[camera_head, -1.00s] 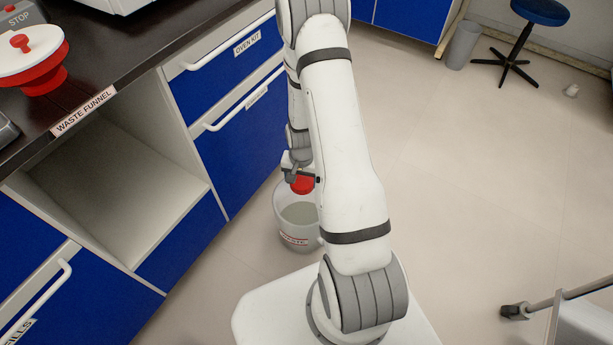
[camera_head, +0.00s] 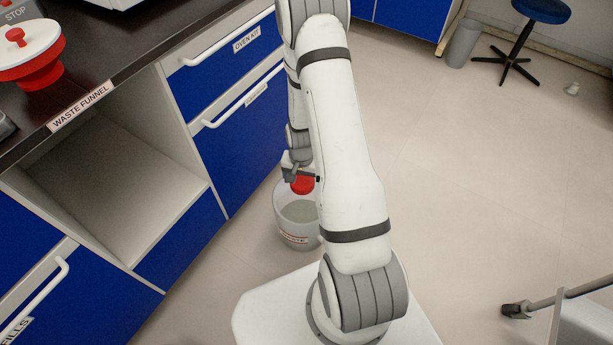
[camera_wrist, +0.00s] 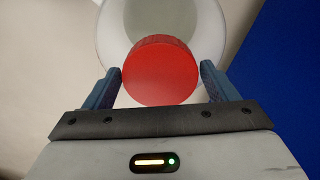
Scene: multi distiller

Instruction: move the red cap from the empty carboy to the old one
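The red cap (camera_wrist: 160,72) sits between the two blue fingers of my gripper (camera_wrist: 161,78) in the wrist view. Both fingertips meet its sides, and the gripper looks shut on it. In the head view the cap (camera_head: 302,184) shows at the top of a clear, labelled carboy (camera_head: 297,238) on the floor. The carboy holds greyish contents. My gripper (camera_head: 300,175) reaches down over it. Whether the cap touches the carboy's neck cannot be told. My arm hides the carboy's right side. A second carboy is not visible.
Blue drawer cabinets (camera_head: 235,140) stand close to the left of the carboy. An empty open shelf (camera_head: 110,190) lies under the counter. A red and white funnel (camera_head: 30,60) stands on the counter. Open floor (camera_head: 470,170) lies to the right, with a stool (camera_head: 520,45) and bin (camera_head: 462,44) at the back.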

